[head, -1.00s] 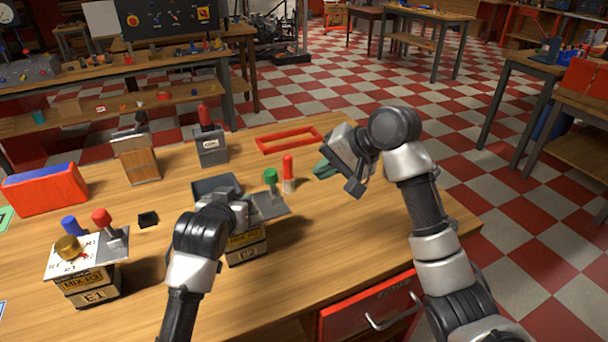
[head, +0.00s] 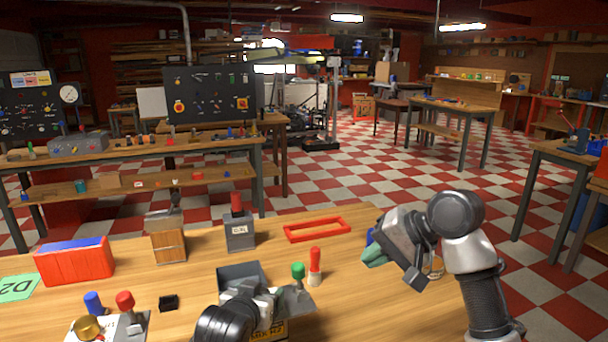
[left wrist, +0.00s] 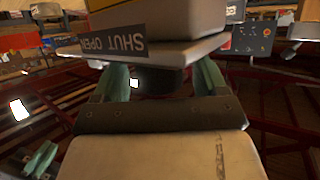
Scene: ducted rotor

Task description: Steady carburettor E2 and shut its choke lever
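Carburettor E2 (head: 270,334) stands on the bench at the bottom of the head view, partly hidden by my left gripper. A green-knobbed lever (head: 298,274) rises from the plate on its right. My left gripper (head: 258,300) is over it. In the left wrist view, green fingers (left wrist: 163,78) stand on either side of a dark round part (left wrist: 160,82), seemingly with a gap at the left. A SHUT/OPEN label (left wrist: 100,42) shows beside them. My right gripper (head: 374,254) is raised to the right of E2, apart from it; its finger opening is unclear.
Carburettor E1 (head: 88,328) stands at left with red and blue knobs. A red-and-white post (head: 315,268) is just behind E2. A grey box with a red handle (head: 239,232), a red frame (head: 318,229) and a red bin (head: 74,264) stand farther back.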

